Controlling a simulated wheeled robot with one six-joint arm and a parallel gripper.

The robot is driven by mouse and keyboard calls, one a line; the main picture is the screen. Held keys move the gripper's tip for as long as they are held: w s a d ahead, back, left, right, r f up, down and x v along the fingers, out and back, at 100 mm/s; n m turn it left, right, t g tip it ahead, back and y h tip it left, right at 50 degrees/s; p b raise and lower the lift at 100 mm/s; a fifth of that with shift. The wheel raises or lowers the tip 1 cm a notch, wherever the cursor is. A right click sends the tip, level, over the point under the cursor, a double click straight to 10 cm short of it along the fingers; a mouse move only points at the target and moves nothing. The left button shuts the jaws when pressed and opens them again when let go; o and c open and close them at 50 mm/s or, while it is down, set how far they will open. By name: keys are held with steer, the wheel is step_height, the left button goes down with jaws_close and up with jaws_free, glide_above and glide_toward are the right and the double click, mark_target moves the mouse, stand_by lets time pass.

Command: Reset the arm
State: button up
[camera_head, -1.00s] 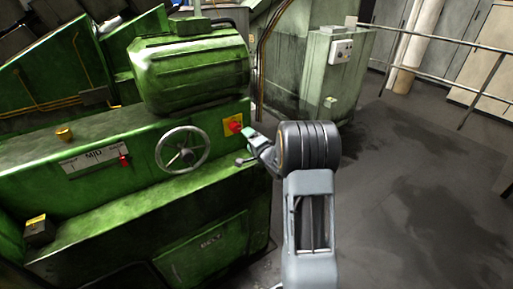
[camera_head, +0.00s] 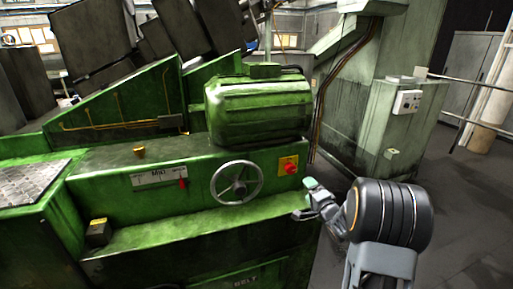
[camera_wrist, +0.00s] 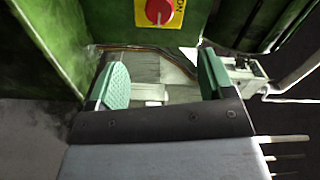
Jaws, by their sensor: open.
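My arm rises at the lower right of the head view. My gripper (camera_head: 304,199) is at its end, near the right edge of the green machine (camera_head: 140,195), below and just right of a red knob (camera_head: 291,168) on a yellow plate. In the wrist view my gripper (camera_wrist: 160,85) has its two green-padded fingers wide apart with nothing between them. The red knob (camera_wrist: 159,11) on its yellow plate shows beyond the fingers at the top of the wrist view. Whether a fingertip touches the machine cannot be told.
The machine carries a handwheel (camera_head: 237,182), a small red lever (camera_head: 183,183) and a green motor housing (camera_head: 259,112). A pale green cabinet (camera_head: 385,125) stands behind my arm, with a railing (camera_head: 470,121) to its right. Dark open floor (camera_head: 480,215) lies at the right.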

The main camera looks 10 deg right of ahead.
steer(key=s+d+f+n+g+h, duration=0.3)
steer(key=s+f+n+g+h, duration=0.2)
steer(key=s+f+g, duration=0.4)
steer(key=s+a+r+n+g+y, duration=0.1)
steer(key=s+a+r+n, duration=0.3)
steer(key=s+a, duration=0.4)
steer(key=s+a+r+n+g+y, duration=0.1)
steer(key=s+a+r+n+g, duration=0.3)
steer(key=s+a+r, duration=0.3)
steer(key=shift+s+a+r+n+y, duration=0.2)
steer(key=shift+s+a+n+y, duration=0.25)
steer(key=shift+s+a, duration=1.25)
